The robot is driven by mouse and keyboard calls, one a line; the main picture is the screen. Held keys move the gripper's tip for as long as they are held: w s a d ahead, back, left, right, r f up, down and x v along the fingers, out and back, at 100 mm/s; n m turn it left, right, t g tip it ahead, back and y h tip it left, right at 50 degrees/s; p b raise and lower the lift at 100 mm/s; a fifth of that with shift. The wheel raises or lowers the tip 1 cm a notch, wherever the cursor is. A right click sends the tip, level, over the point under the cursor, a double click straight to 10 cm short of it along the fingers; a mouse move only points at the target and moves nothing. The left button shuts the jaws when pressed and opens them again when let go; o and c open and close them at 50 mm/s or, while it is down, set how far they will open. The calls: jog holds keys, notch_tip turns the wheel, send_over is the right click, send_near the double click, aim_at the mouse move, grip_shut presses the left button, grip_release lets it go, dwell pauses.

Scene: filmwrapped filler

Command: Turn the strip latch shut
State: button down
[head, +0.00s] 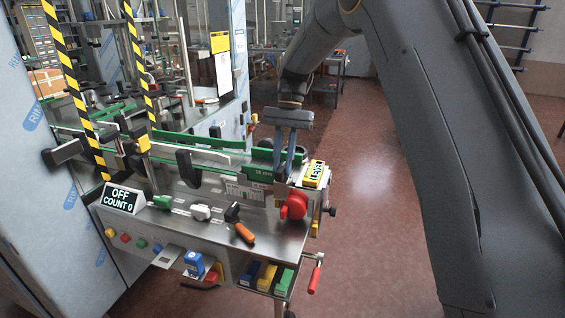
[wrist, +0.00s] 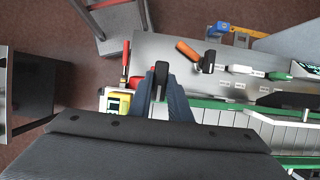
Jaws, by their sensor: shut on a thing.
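My gripper (head: 284,174) points down at the right end of the steel machine table. It also shows in the wrist view (wrist: 161,84), its two blue-grey fingers closed on either side of an upright black handle (wrist: 161,72). This handle appears to be the strip latch; its lower part is hidden between the fingers. In the head view I cannot make the latch out clearly behind the fingers. A red knob (head: 293,207) sits just below and right of the fingertips. The wrist view shows red (wrist: 138,82) beside the left finger.
A yellow display box (head: 316,173) stands close right of the fingers. Green rails (head: 205,157) run left. A sign (head: 121,198) reads OFF, COUNT 0. A red-handled crank (head: 315,278) juts out front right. Floor at right is clear.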

jog(key=shift+w+r, duration=0.1)
dwell(0.3)
jog(key=c, duration=1.6)
grip_release()
jog(key=shift+c, duration=0.2)
jog(key=b+v, duration=0.3)
jog(key=v, duration=0.4)
jog(key=shift+r, duration=0.4)
